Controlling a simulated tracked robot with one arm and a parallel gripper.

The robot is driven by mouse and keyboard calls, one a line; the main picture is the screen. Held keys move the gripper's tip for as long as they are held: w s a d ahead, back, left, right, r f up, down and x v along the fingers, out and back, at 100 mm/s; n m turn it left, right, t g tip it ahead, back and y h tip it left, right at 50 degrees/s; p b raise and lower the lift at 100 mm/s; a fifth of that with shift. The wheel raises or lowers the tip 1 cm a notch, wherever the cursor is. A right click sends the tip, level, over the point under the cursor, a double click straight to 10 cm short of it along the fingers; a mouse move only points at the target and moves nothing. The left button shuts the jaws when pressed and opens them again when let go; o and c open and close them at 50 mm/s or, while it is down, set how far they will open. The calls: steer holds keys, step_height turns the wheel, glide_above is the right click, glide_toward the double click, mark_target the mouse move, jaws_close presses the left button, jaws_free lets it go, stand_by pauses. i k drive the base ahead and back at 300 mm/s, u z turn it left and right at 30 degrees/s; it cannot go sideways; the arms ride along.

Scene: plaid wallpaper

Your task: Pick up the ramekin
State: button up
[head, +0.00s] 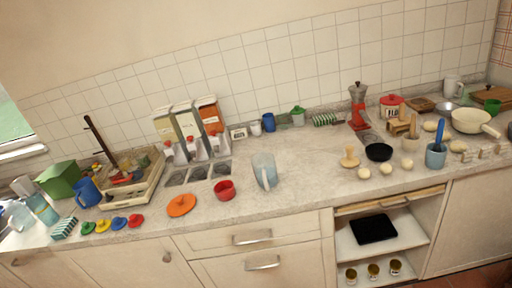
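A small round red dish (224,190), which looks like the ramekin, stands upright on the counter near its front edge. It is just right of a flat orange lid-like disc (181,205) and left of a clear jug (265,171), apart from both. A shallow black dish (378,152) sits further right on the counter. My gripper is not in view, so its state and its place relative to the red dish are hidden.
Dispensers (192,135) stand behind the red dish against the tiled wall. A wooden crate (140,190) and a blue mug (88,192) are at left. Counter between jug and black dish is mostly clear.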

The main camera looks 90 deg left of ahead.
mark_target(225, 190)
steer(key=u, duration=2.5)
steer(key=k, duration=0.75)
steer(key=u, duration=0.05)
steer(key=i, duration=0.75)
steer(key=k, duration=0.2)
steer(key=z, duration=0.1)
